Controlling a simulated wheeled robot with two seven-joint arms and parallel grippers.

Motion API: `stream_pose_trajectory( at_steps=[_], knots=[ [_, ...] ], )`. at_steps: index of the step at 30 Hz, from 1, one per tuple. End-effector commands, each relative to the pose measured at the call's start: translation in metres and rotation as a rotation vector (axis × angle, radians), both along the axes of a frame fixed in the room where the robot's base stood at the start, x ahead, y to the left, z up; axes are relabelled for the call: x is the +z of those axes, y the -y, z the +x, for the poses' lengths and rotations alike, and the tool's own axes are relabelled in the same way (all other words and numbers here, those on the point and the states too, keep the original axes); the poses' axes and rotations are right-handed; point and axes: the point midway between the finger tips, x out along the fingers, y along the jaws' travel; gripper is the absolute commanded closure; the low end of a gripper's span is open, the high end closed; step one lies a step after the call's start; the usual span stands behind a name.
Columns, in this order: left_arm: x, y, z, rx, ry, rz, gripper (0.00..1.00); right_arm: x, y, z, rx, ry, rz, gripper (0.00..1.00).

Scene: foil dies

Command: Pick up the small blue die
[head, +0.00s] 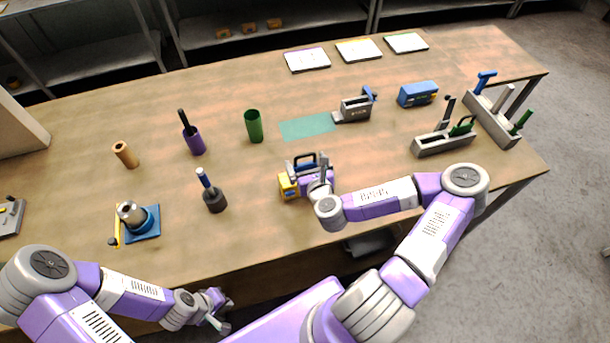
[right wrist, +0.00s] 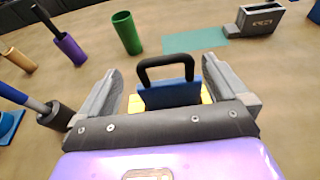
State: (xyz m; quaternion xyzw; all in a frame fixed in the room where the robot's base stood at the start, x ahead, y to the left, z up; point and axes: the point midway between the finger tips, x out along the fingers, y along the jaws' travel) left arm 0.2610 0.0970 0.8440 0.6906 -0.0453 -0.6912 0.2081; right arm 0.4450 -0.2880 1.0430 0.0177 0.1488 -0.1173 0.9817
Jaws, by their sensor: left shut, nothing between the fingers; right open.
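A blue piece with a black loop handle (right wrist: 168,93), which looks like the small blue die, stands upright in or on a yellow block (head: 288,187) near the middle of the table. In the head view my right gripper (head: 312,182) partly hides it. The right wrist view shows the right gripper (right wrist: 160,70) open, with one finger on each side of the blue piece. I see gaps beside it, so it is not clamped. My left gripper (head: 222,318) is shut and empty, low in front of the table's near edge.
A blue box (head: 418,94) and a grey slotted unit (head: 355,109) stand behind, near a teal mat (head: 307,126). A green cup (head: 253,126), a purple holder (head: 195,142) and a dark holder (head: 215,200) stand to the left. Grey racks (head: 443,144) stand to the right.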

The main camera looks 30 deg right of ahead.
Motion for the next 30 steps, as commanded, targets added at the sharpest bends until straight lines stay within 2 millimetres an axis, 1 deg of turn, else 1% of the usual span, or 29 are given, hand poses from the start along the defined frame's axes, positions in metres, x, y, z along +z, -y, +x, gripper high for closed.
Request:
stream_pose_trajectory(
  at_steps=[1,5,7,11,15,18,21,27,28,30],
  knots=[
    [-0.004,0.000,0.000,0.000,0.000,0.000,1.00,-0.001,0.000,0.001,0.002,0.002,-0.002,0.00],
    [-0.006,0.000,0.000,0.000,0.000,0.000,1.00,-0.001,0.000,0.002,0.002,0.001,-0.001,0.00],
    [-0.011,0.000,0.000,0.000,0.001,0.000,1.00,-0.003,0.001,0.005,0.001,0.001,-0.001,0.00],
    [-0.025,0.000,0.000,-0.001,0.001,0.000,1.00,-0.009,0.006,0.014,0.001,0.002,-0.003,0.00],
    [-0.022,0.000,0.000,0.000,0.000,0.000,1.00,-0.014,0.013,0.034,0.001,0.001,0.000,0.00],
    [-0.022,0.000,0.000,0.000,0.001,0.000,1.00,-0.017,0.015,0.043,0.003,0.000,0.001,0.00],
    [-0.022,0.000,0.000,0.000,0.001,0.000,1.00,-0.019,0.016,0.047,0.002,0.000,0.000,0.00],
    [-0.022,0.000,0.000,0.000,0.000,0.000,1.00,-0.019,0.017,0.047,0.002,0.000,0.000,0.00],
    [-0.022,0.000,0.000,0.000,0.001,0.000,1.00,-0.019,0.017,0.047,0.002,0.000,0.000,0.03],
    [-0.022,0.000,0.000,0.000,0.001,0.000,1.00,-0.019,0.017,0.047,0.002,0.000,0.000,0.14]
  ],
)
